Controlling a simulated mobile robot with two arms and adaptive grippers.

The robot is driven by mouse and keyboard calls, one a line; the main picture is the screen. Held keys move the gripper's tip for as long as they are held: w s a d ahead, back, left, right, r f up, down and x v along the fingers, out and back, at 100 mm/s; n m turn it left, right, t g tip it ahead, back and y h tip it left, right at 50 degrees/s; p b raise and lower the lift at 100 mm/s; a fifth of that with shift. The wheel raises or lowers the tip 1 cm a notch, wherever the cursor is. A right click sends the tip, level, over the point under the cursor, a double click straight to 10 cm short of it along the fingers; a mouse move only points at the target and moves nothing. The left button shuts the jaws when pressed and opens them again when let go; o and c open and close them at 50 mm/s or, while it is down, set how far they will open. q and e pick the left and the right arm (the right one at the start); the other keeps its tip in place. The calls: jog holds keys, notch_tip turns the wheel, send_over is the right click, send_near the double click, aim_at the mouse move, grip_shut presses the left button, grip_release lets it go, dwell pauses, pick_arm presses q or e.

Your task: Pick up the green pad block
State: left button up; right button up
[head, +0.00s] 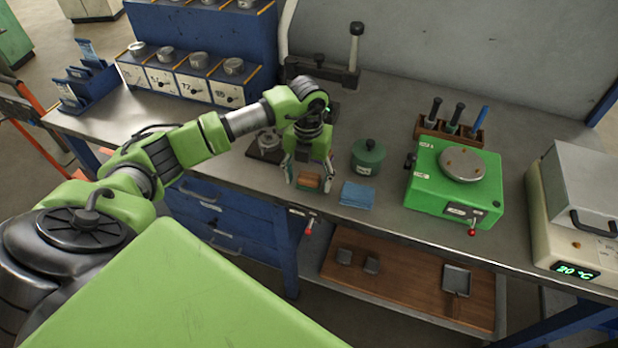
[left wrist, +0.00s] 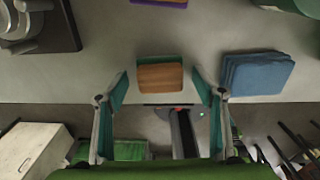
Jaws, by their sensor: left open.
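The green pad block (head: 308,182) sits on the grey bench near its front edge; it has a brown wooden top and a green layer beneath. In the left wrist view, the block (left wrist: 160,78) is near the middle, with green showing along its far edge. My left gripper (head: 308,184) points down at it and is open. In the left wrist view, the fingers of my left gripper (left wrist: 161,86) stand on either side of the block, with a visible gap on each side. My right gripper is not in view.
A folded blue cloth (head: 357,194) lies right of the block, with a green lidded pot (head: 367,157) behind it. A wooden block with a purple layer (left wrist: 160,2) lies farther back. A green machine (head: 452,180) stands right. The bench's front edge (left wrist: 60,103) is close.

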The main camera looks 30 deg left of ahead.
pick_arm(q)
jog(key=c, duration=1.2)
jog(key=shift+r, duration=0.1)
jog(key=shift+w+r+b, duration=0.1)
jog(key=shift+r+b, duration=0.4)
jog(key=shift+b, duration=0.05)
jog(key=shift+s+d+r+b, duration=0.75)
jog(key=shift+s+r, duration=1.25)
jog(key=shift+s, duration=0.25)
jog(key=shift+s+d+r+b, duration=0.75)
jog(key=shift+s+r, duration=1.2)
jog(key=shift+s, duration=0.35)
jog(key=shift+s+d+r+b, duration=0.65)
jog(key=shift+s+r+b, duration=0.15)
jog(key=shift+s+r, duration=1.35)
jog(key=shift+f, duration=0.15)
